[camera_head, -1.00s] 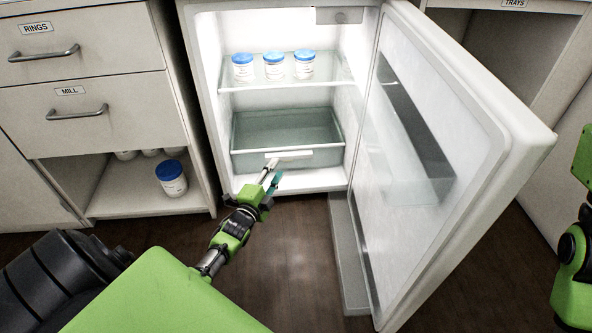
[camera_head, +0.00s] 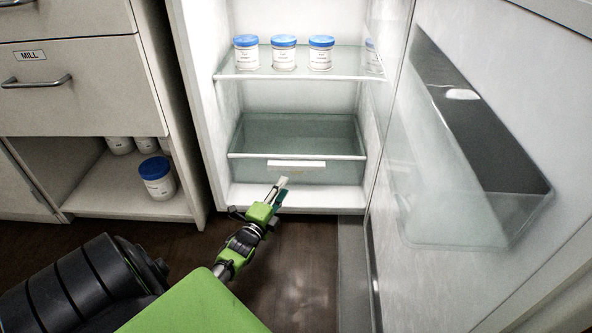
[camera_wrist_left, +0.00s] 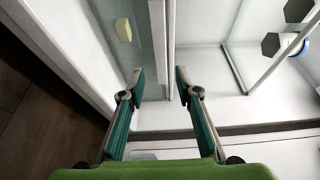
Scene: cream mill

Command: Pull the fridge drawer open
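The fridge drawer (camera_head: 250,172) is a translucent grey-green bin low in the open fridge, with a white handle (camera_head: 297,164) on its front. It looks pushed in. My left gripper (camera_head: 281,184) is just in front of and below the handle in the head view. In the left wrist view my left gripper (camera_wrist_left: 159,78) is open, its two fingers apart. A white bar (camera_wrist_left: 158,50), probably the drawer's rim or handle, runs between them in the picture. I cannot tell whether the fingers touch it. My right gripper is out of view.
The fridge door (camera_head: 465,225) stands open on the right, with a clear bin. Blue-lidded jars (camera_head: 284,54) stand on the glass shelf (camera_head: 300,77) above the drawer. A cabinet (camera_head: 85,100) stands left, with another jar (camera_head: 158,179) in its lower opening. The floor in front is dark.

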